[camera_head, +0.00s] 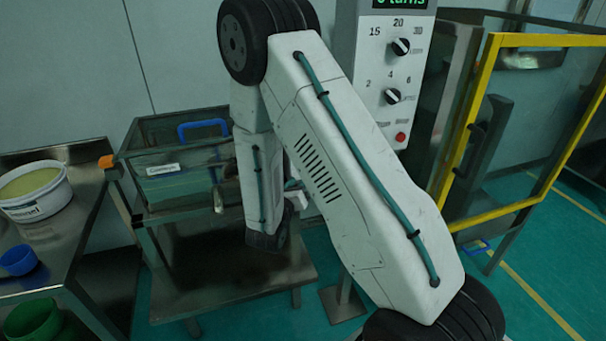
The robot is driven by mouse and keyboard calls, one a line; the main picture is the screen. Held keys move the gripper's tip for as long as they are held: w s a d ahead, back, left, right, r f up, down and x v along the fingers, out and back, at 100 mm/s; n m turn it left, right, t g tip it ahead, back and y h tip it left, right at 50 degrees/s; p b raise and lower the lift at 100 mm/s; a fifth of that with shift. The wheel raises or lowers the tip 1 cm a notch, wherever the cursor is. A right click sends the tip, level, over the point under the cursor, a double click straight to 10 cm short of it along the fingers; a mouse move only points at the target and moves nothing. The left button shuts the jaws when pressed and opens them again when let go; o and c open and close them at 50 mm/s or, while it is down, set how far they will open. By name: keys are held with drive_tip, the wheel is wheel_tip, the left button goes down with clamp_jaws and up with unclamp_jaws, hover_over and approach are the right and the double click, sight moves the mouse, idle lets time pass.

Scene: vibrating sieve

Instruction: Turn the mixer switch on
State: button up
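A grey control panel (372,70) stands at the top centre, on a post. It has an upper dial (400,46) marked 15, 20 and 30, and a lower dial (393,96) marked 2, 4 and 6. A red round button (400,137) sits near its lower edge. Small labels above the button are too blurred to read. My arm crosses in front of the panel's lower left, so any control there is hidden. A green lit display shows at the top, cut off by the frame.
A metal-framed clear box (135,135) with a blue handle stands on a low table left of my arm. A side table holds a white tub (35,192) and a blue cup (18,261). A yellow-framed enclosure (465,133) stands at right. Floor is clear at lower right.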

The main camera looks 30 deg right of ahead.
drive_tip(key=x, duration=0.5)
drive_tip(key=c, duration=0.7)
